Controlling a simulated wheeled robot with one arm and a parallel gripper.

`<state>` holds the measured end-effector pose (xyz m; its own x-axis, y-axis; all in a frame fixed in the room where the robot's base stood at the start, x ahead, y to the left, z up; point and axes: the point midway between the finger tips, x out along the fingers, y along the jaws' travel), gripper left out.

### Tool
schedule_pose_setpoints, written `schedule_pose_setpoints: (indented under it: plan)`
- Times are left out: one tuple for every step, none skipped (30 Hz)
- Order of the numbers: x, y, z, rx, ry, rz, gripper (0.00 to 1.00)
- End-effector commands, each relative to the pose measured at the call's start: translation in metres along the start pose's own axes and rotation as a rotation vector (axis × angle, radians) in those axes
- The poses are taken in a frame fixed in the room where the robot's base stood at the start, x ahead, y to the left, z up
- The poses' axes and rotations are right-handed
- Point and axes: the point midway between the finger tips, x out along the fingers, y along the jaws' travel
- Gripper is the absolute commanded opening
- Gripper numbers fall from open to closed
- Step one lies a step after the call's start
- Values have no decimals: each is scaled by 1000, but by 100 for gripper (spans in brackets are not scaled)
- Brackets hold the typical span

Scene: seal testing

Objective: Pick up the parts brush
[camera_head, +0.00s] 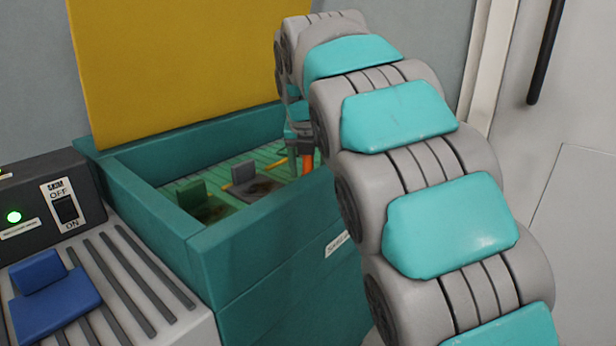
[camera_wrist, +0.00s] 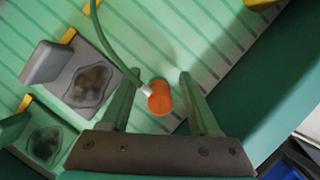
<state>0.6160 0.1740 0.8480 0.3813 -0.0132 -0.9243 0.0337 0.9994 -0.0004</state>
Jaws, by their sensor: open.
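The parts brush appears to be the orange cylinder (camera_wrist: 160,101) with a white collar and a green hose running off it in the wrist view. Its orange part (camera_head: 306,161) also shows in the head view, inside the teal basin beside the far end of my arm. My gripper (camera_wrist: 158,80) is open, with one finger on each side of the orange part. Clear gaps show between the part and both fingers. In the head view my gripper (camera_head: 297,132) is small and partly hidden by my arm. The bristles are not clearly visible.
The teal basin (camera_head: 255,242) has a ribbed green floor and a raised yellow lid (camera_head: 170,65). A grey stained bracket (camera_wrist: 86,82) and a green stained bracket (camera_wrist: 42,140) lie left of my gripper. A blue bracket (camera_head: 52,295) lies outside, below the switch box (camera_head: 66,210).

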Motion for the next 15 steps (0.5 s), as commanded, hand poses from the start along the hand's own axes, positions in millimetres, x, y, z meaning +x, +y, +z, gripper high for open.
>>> schedule_pose_setpoints:
  plan:
    - [0, 0, 0, 0, 0, 0, 60]
    - [0, 0, 0, 0, 0, 0, 57]
    - [0, 0, 0, 0, 0, 0, 52]
    - [0, 0, 0, 0, 0, 0, 49]
    - [0, 0, 0, 0, -1, 0, 45]
    - [0, 0, 0, 0, -1, 0, 41]
    - [0, 0, 0, 0, 0, 0, 38]
    - [0, 0, 0, 0, -1, 0, 34]
    - [0, 0, 0, 0, -1, 0, 30]
    - [0, 0, 0, 0, -1, 0, 26]
    - [0, 0, 0, 0, -1, 0, 23]
    - [0, 0, 0, 0, -1, 0, 18]
    - [0, 0, 0, 0, -1, 0, 15]
    - [0, 0, 0, 0, -1, 0, 12]
    - [0, 0, 0, 0, -1, 0, 7]
